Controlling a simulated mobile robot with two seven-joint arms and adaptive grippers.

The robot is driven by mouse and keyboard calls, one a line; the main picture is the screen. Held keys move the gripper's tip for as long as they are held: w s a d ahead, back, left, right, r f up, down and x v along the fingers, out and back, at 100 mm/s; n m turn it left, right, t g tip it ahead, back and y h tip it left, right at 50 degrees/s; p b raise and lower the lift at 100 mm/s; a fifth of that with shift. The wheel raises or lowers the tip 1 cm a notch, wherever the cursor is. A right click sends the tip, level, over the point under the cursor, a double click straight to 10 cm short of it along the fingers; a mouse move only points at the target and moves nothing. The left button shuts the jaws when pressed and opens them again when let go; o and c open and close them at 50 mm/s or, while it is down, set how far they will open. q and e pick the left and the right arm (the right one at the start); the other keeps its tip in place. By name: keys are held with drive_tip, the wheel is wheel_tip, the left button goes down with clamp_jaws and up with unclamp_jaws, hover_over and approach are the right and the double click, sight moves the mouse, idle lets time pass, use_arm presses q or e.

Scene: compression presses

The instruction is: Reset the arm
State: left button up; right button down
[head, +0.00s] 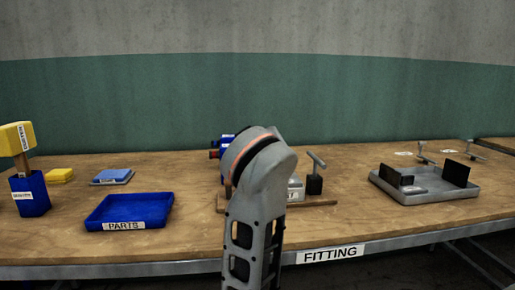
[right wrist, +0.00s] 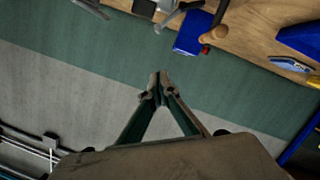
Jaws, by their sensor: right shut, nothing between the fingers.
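One of my grey arms rises from the bottom middle of the head view and bends in front of the bench. Its gripper does not show there. In the right wrist view my right gripper (right wrist: 158,88) is shut and empty, with its fingertips together. It points at the green and grey wall, apart from the bench things. My left gripper is in neither view. Behind my arm in the head view, a blue press device (head: 215,153) on a wooden base (head: 318,203) is partly hidden.
A grey tray (head: 430,195) with black uprights stands right.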

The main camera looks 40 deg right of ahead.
drive_tip(key=shift+s+a, duration=0.15)
drive_tip(key=shift+s, duration=0.05)
idle(0.6)
